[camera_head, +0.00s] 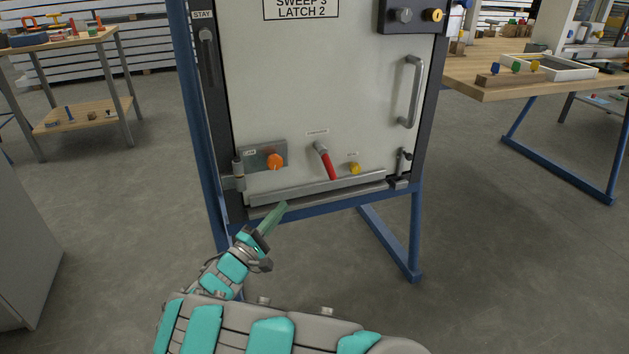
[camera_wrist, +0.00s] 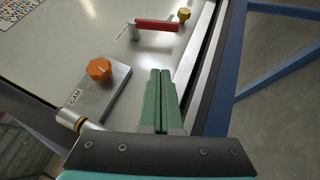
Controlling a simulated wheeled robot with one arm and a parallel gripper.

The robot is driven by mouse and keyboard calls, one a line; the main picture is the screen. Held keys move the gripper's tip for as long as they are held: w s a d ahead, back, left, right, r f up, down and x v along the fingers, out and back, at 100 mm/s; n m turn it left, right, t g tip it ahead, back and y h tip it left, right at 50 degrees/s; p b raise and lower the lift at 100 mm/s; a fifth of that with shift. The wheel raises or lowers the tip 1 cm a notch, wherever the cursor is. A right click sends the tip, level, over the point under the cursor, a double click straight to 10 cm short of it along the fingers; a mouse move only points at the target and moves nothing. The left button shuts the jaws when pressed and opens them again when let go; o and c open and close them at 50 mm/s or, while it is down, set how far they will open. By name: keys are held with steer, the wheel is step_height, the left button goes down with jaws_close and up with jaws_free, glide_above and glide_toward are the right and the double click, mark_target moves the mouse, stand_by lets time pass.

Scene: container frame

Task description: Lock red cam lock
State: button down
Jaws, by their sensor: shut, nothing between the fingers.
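The red-handled lever (camera_head: 327,164) is on the lower middle of the pale panel (camera_head: 270,85). It slants from a grey pivot at its upper left down to the right. In the wrist view the red handle (camera_wrist: 157,24) lies near the top, beyond my fingers. My gripper (camera_head: 284,206) is below the panel's lower edge, to the lower left of the red lever and apart from it. Its green fingers are shut together with nothing between them, as the wrist view also shows (camera_wrist: 159,73).
An orange knob (camera_head: 274,161) on a grey plate marked CAM is left of the lever. A yellow knob (camera_head: 354,168) is right of it. A grey rail (camera_head: 318,188) runs along the panel's bottom. A blue frame (camera_head: 414,230) surrounds the panel. Workbenches stand behind on both sides.

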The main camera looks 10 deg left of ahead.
mark_target(326, 162)
steer(key=p+x, duration=0.1)
steer(key=x, duration=0.9)
steer(key=shift+w+d, duration=0.1)
steer(key=shift+d, duration=0.1)
steer(key=shift+w+d+r, duration=0.15)
steer(key=shift+d+r, duration=0.1)
steer(key=shift+d, duration=0.3)
steer(key=shift+w+d+r, duration=0.2)
steer(key=shift+d, duration=0.35)
steer(key=shift+w+d+r, duration=0.15)
steer(key=shift+d+r, duration=0.1)
steer(key=shift+d, duration=0.3)
steer(key=shift+f, duration=0.1)
steer(key=shift+w+d+n+t+b, duration=0.1)
steer(key=shift+d+n+t+b, duration=0.1)
steer(key=shift+n+t+b, duration=0.15)
